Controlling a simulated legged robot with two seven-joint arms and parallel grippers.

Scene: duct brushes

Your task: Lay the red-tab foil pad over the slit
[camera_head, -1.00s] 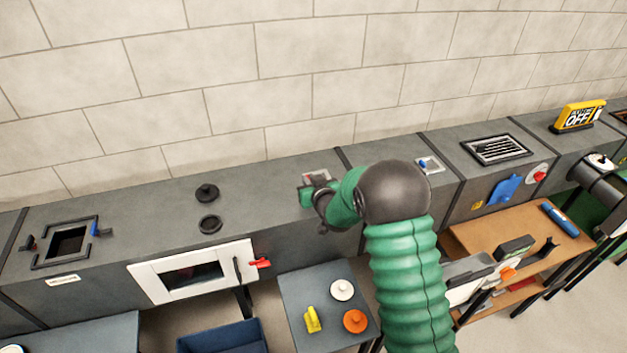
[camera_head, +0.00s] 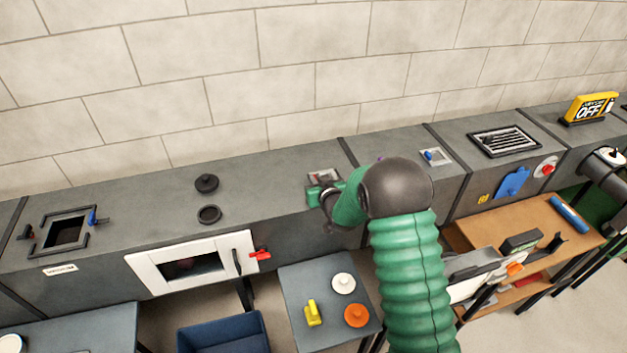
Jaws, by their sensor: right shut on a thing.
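A small pale, silvery patch with a reddish part (camera_head: 323,175) shows on the duct top just beyond my right gripper; it looks like the red-tab foil pad. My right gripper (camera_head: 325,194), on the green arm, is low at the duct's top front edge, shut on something. The jaws and most of what they hold are hidden by the gripper, but the pad appears to be in them. I cannot see the slit, nor tell whether the pad touches the duct. My left gripper is not in view.
A black ring (camera_head: 209,214), a black knob (camera_head: 206,183), a framed opening (camera_head: 66,232) and a grille (camera_head: 504,141) are on top. A small table (camera_head: 290,285) with coloured pieces stands in front.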

